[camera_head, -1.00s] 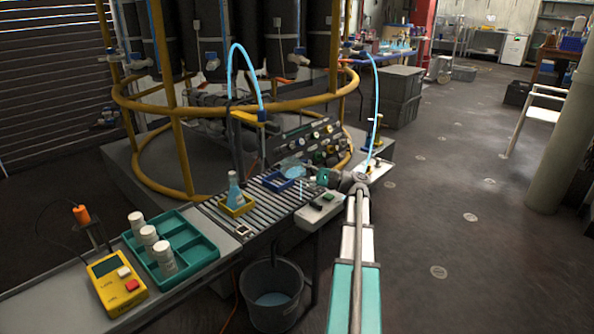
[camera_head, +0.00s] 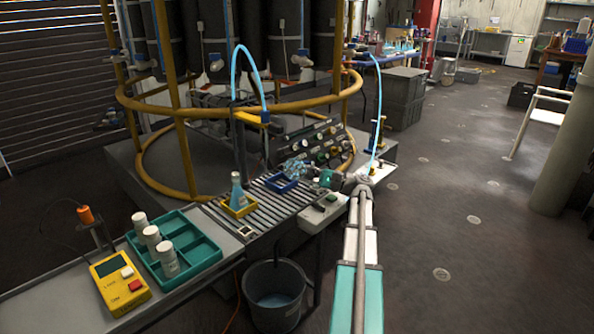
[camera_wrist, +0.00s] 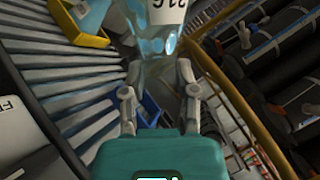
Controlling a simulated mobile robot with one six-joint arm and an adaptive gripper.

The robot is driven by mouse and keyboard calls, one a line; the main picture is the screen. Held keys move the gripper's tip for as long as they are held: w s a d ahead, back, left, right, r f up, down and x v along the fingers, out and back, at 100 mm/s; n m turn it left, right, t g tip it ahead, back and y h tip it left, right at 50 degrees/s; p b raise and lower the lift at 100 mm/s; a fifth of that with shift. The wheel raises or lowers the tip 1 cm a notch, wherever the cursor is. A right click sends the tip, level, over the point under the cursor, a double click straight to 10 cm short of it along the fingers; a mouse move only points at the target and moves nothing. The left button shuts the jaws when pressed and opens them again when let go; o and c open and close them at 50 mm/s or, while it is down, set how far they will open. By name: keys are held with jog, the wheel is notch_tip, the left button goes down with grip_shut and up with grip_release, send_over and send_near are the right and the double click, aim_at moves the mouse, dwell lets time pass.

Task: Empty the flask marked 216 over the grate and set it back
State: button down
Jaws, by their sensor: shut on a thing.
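My gripper (camera_head: 318,175) is shut on a clear glass flask (camera_head: 296,168) above the right end of the slatted grate (camera_head: 270,214). In the wrist view, the fingers (camera_wrist: 157,100) close around the flask (camera_wrist: 155,45), whose white label (camera_wrist: 168,10) shows "216" partly cut off and upside down. The glass looks clear, with faint blue tints; I cannot tell how much liquid is inside. Its exact tilt is unclear. A blue holder (camera_head: 281,184) sits on the grate just below and left of the flask, and shows behind it in the wrist view (camera_wrist: 150,108).
A second flask with blue liquid (camera_head: 237,193) stands in a yellow holder (camera_head: 239,211) on the grate. A teal tray (camera_head: 206,254) with white bottles and a yellow meter (camera_head: 119,284) are at the left. A bucket (camera_head: 274,307) stands below. A control panel (camera_head: 318,147) is behind.

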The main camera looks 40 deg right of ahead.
dwell(0.6)
jog(key=shift+f+n+g+p, duration=0.1)
jog(key=shift+n+g+p, duration=0.55)
jog(key=shift+n, duration=0.75)
jog(key=shift+n+g+p, duration=0.55)
jog(key=shift+n+p, duration=0.1)
jog(key=shift+n, duration=0.75)
jog(key=shift+n, duration=0.3)
